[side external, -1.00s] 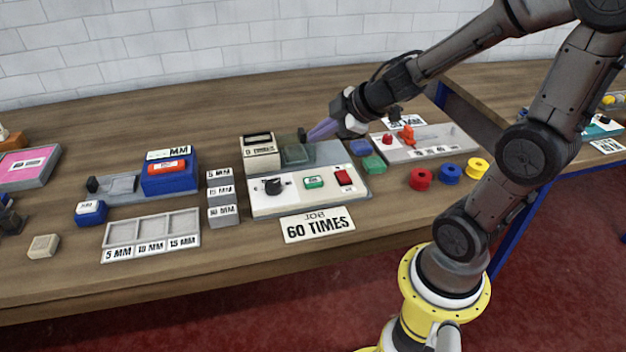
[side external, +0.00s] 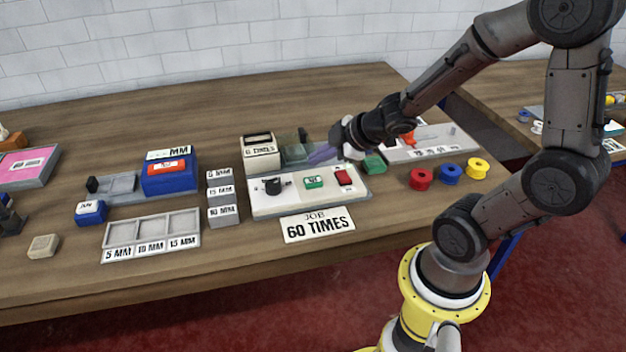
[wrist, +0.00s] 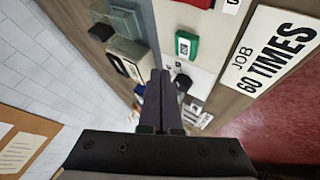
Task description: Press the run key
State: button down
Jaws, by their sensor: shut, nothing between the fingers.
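The machine panel (side external: 270,209) is a pale sloped face holding a black knob (side external: 272,186), a green key (side external: 313,182) and a red key (side external: 344,177). The green key's label is too small to read with certainty. My gripper (side external: 312,157) is shut and empty, its purple fingers above the machine just behind the green key, apart from it. In the wrist view the fingertips (wrist: 160,73) point to the left of the green key (wrist: 187,45) and near the black knob (wrist: 183,83). The red key (wrist: 196,3) is cut by the top edge.
A counter block (side external: 261,150) stands at the machine's back left. A card (side external: 318,225) reading "JOB 60 TIMES" lies in front. Grey labelled blocks (side external: 222,197) stand to the left. A green spool (side external: 374,164) and several coloured spools (side external: 449,173) are to the right.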

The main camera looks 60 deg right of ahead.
aim_at(309, 177)
jog(key=shift+f, duration=1.4)
jog(key=shift+f, duration=0.1)
dwell(1.1)
jog(key=shift+f, duration=0.3)
jog(key=shift+f, duration=0.45)
dwell(0.8)
jog(key=shift+r, duration=0.85)
jog(key=shift+r, duration=0.1)
jog(key=shift+r, duration=2.4)
